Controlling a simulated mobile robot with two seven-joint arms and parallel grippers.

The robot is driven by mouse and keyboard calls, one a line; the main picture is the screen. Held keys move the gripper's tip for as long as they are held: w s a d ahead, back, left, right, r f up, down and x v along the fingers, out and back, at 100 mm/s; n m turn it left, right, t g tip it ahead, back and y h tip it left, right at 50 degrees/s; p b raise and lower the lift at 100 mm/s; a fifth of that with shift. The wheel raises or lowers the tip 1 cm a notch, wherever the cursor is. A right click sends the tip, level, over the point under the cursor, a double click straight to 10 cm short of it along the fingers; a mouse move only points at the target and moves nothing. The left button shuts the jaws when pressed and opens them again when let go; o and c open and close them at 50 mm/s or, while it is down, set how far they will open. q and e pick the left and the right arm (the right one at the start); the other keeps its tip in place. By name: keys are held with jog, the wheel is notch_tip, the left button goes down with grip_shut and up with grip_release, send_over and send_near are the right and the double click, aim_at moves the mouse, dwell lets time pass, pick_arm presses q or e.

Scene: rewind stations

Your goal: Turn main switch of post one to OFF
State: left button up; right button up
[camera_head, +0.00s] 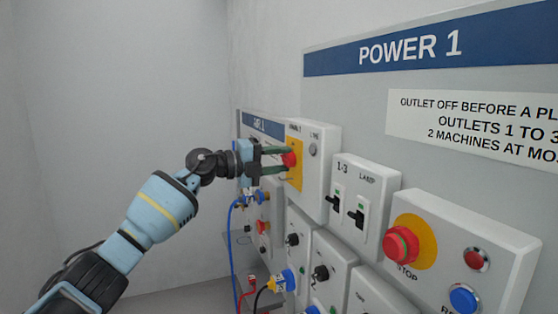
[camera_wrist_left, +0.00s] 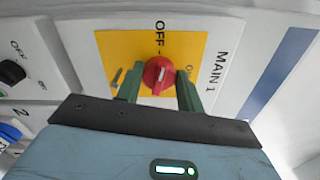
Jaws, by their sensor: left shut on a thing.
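The main switch is a red knob (camera_head: 289,159) on a yellow plate (camera_head: 295,174), on a white box at the far end of the panel. In the left wrist view the red knob (camera_wrist_left: 158,75) sits on the yellow plate (camera_wrist_left: 115,50), beside the label MAIN 1. OFF is printed above the knob there and ON to its right, partly hidden. A pale mark on the knob runs roughly up and down in that view. My left gripper (camera_head: 284,159) has its green fingers on both sides of the knob, shut on it. My right gripper is not in view.
A POWER 1 panel (camera_head: 440,45) fills the right side. Near the main switch are black toggle switches (camera_head: 356,215), a red stop button (camera_head: 401,245) and a blue button (camera_head: 464,299). Blue cable (camera_head: 231,250) and plugs hang below my gripper. The left is bare wall.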

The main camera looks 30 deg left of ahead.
pick_arm(q)
jog(key=shift+n, duration=1.2)
jog(key=o, duration=1)
jog(key=shift+f, duration=0.2)
